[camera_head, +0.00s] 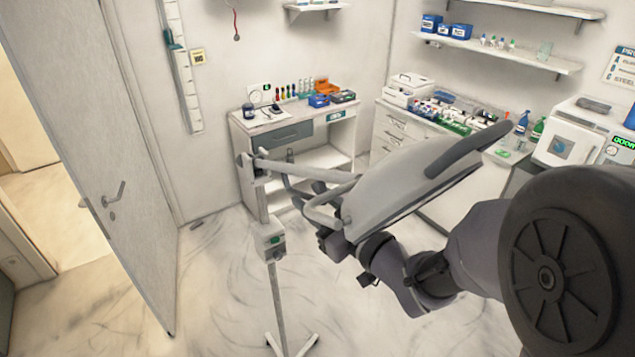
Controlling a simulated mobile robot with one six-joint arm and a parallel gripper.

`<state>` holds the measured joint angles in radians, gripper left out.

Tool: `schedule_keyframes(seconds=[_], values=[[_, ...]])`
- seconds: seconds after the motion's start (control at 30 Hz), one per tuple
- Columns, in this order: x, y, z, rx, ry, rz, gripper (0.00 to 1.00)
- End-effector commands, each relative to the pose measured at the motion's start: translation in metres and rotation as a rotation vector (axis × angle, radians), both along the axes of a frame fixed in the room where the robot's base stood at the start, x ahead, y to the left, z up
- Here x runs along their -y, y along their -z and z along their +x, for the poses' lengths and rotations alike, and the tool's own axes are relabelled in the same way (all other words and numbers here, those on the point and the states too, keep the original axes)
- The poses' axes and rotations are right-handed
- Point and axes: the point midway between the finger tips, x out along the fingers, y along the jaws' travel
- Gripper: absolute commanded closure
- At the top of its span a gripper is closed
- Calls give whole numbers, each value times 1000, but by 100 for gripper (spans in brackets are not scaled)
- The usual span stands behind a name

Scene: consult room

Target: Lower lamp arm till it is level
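The examination lamp stands in the middle of the room in the head view. Its pale arm (305,171) runs from a joint at the top of the stand (277,290) to the right, sloping slightly down in the picture. A curved yoke (295,198) hangs by the lamp head. The large grey lamp head (400,178) is tilted, its right end higher, with a dark grey handle (468,150) on it. My gripper (333,243) is at the lower left edge of the lamp head, near the yoke. Its fingers are partly hidden, and I cannot tell whether they touch the lamp.
A white desk (240,130) with bottles and boxes stands behind the lamp. A counter with drawers (393,123) and a white steriliser (575,135) are on the right. A grey door (100,130) is on the left.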

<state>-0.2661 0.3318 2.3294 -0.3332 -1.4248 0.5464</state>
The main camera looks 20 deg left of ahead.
Motion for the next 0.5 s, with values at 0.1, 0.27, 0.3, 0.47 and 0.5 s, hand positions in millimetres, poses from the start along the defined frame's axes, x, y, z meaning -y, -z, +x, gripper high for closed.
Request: schedule_keyframes(seconds=[0.1, 0.27, 0.3, 0.47, 0.5], values=[[-8, 0, 5, -1, -1, 0, 66], [-10, 0, 7, 0, 0, 0, 66], [-9, 0, 7, 0, 0, 0, 66], [-9, 0, 7, 0, 0, 0, 81], [-9, 0, 7, 0, 0, 0, 89]])
